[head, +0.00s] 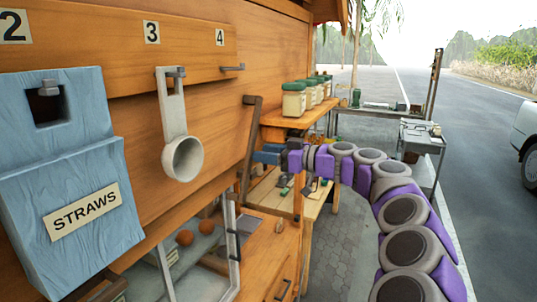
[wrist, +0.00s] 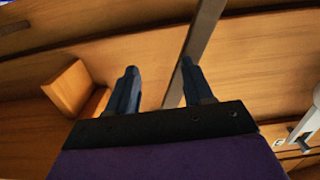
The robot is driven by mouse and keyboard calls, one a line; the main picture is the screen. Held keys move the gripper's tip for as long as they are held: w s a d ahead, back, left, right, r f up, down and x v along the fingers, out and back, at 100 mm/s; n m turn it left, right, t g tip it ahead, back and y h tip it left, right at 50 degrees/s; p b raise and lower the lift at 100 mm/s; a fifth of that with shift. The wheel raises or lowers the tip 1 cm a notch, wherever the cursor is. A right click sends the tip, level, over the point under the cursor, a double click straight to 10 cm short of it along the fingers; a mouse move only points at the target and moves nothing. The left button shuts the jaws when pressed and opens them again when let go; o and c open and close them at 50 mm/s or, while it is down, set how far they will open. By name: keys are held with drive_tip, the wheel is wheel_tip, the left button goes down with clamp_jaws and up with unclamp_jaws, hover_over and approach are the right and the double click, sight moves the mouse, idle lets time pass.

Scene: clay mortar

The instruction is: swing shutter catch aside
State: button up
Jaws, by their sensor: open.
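The long dark bar (head: 248,150) mounted upright on the orange wooden wall, with a bent top end, looks like the shutter catch. In the wrist view the bar (wrist: 205,38) runs slanted and passes behind my right-hand fingertip. My gripper (head: 266,153) is at the bar's mid-height, reaching in from the right. In the wrist view my gripper (wrist: 160,75) is open, its two dark blue fingers apart. The bar shows just inside the right-hand finger; I cannot tell whether they touch. The bar's lower part is hidden behind my gripper in the wrist view.
A shelf (head: 285,121) with several jars (head: 294,100) juts out just right of the bar. A white cup holder (head: 174,125) and a blue straws box (head: 75,190) hang at left. A glass-fronted case (head: 190,262) and a wooden table (head: 270,197) are below.

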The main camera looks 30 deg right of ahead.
drive_tip(key=w+d+b+v, duration=0.1)
drive_tip(key=b+v, duration=0.2)
drive_tip(key=v, duration=1)
drive_tip(key=shift+s+d, duration=0.25)
drive_tip(key=shift+d, duration=0.05)
idle(0.4)
drive_tip(key=shift+d, duration=0.15)
drive_tip(key=shift+b, duration=0.45)
drive_tip(key=p+v, duration=0.5)
drive_tip(key=v, duration=1.2)
drive_tip(key=shift+f, duration=0.2)
